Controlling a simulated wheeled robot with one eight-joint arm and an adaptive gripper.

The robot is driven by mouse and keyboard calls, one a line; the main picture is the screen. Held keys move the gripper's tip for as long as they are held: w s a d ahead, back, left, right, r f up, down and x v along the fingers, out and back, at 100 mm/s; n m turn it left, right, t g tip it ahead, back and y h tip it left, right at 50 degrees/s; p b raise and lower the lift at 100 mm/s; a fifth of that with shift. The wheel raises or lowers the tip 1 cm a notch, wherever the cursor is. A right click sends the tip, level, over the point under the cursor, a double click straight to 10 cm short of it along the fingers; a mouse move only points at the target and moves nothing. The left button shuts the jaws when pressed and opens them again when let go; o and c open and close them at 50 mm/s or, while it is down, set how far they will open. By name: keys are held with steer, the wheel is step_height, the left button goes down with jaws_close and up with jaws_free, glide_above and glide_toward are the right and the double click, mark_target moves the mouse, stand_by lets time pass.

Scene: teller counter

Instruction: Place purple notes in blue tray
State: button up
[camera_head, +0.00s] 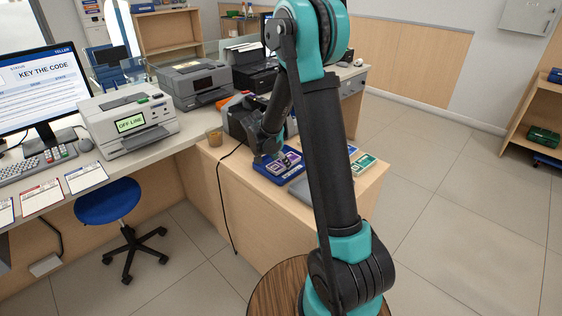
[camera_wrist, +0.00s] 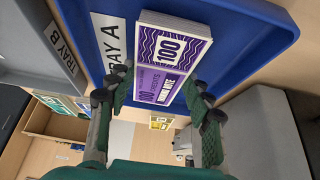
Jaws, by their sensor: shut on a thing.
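The purple notes (camera_wrist: 172,48), marked 100, form a banded bundle between the fingers of my gripper (camera_wrist: 158,86) in the wrist view. My gripper is shut on them. The notes lie over the floor of the blue tray (camera_wrist: 245,22), labelled TRAY A; I cannot tell whether they touch it. In the head view the blue tray (camera_head: 268,176) sits on the wooden counter, with the purple notes (camera_head: 288,162) over it. My gripper (camera_head: 275,155) is there too, its fingertips partly hidden.
A grey tray (camera_wrist: 38,40) labelled TRAY B adjoins the blue tray. Green notes (camera_head: 362,162) lie to the right, beyond my arm. A small cup (camera_head: 215,138) stands left of the blue tray. Printers stand behind, and a blue stool (camera_head: 108,202) is at left.

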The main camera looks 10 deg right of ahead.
steer(key=o, duration=1.3)
steer(key=shift+f, duration=0.1)
steer(key=shift+o, duration=0.2)
steer(key=v, duration=1.1)
steer(key=s+d+f+n+y, duration=0.1)
steer(key=s+d+n, duration=0.1)
steer(key=s, duration=0.6)
steer(key=s+d+f+n+y, duration=0.2)
steer(key=s+d+n, duration=0.1)
steer(key=s, duration=0.6)
steer(key=s+d+f+n+y, duration=0.1)
steer(key=s+d+f+n, duration=0.1)
steer(key=s+n, duration=0.3)
steer(key=shift+s+d+t+y, duration=0.1)
steer(key=shift+s+d, duration=0.15)
steer(key=shift+s, duration=0.45)
steer(key=shift+s+d+t+y, duration=0.1)
steer(key=shift+s+d, duration=0.15)
steer(key=shift+s, duration=0.5)
steer(key=shift+s+d+t+y, duration=0.1)
steer(key=shift+s+d, duration=0.15)
steer(key=shift+s, duration=0.45)
steer(key=shift+s+f+n, duration=0.15)
steer(key=shift+s+n, duration=0.25)
steer(key=shift+s, duration=0.05)
